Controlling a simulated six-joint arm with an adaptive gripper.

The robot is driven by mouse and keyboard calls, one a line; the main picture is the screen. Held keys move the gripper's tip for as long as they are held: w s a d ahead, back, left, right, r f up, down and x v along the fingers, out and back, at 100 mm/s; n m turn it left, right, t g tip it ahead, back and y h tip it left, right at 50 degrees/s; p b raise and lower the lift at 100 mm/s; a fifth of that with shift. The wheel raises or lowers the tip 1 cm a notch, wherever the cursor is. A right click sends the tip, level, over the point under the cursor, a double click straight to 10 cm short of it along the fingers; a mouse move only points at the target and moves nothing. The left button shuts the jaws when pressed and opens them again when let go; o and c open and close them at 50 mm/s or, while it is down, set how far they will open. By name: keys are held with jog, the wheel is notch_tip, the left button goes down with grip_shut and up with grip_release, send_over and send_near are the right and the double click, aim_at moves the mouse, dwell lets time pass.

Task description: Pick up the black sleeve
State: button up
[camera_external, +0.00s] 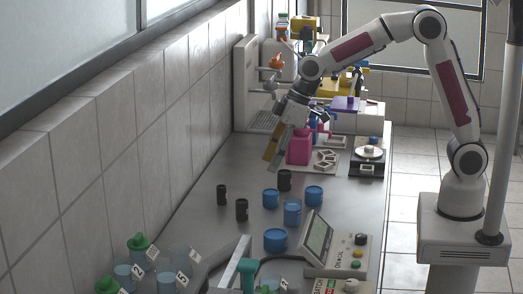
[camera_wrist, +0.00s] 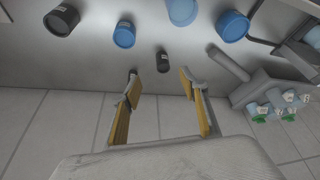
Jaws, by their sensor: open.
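Several black sleeves stand upright on the grey bench in the external view: one at the left (camera_external: 222,194), one in front of it (camera_external: 241,210) and one farther right (camera_external: 284,180). My gripper (camera_external: 272,156) is above the bench, pointing down, apart from the sleeves. In the wrist view my gripper (camera_wrist: 158,82) is open and empty. A small black sleeve (camera_wrist: 163,61) appears beyond the gap between the fingertips. Another black sleeve (camera_wrist: 62,20) is at upper left. I cannot tell which external-view sleeves these are.
Several blue containers (camera_external: 292,212) stand right of the sleeves. A magenta box (camera_external: 300,147) is close to my gripper at the right. A control panel device (camera_external: 335,248) and a rack with green-capped vessels (camera_external: 138,241) are at the front. A tiled wall (camera_external: 130,130) borders the bench's left.

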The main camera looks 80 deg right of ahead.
send_over(243, 201)
jog(key=s+d, duration=0.2)
jog(key=shift+n, duration=0.3)
jog(key=f, duration=0.6)
jog(key=shift+s+a, duration=0.15)
jog(key=shift+a, duration=0.1)
jog(key=shift+x, duration=1.25)
jog(key=shift+f, duration=0.1)
jog(key=shift+a+x, duration=0.2)
jog(key=shift+x, duration=2.3)
jog(key=c, duration=1)
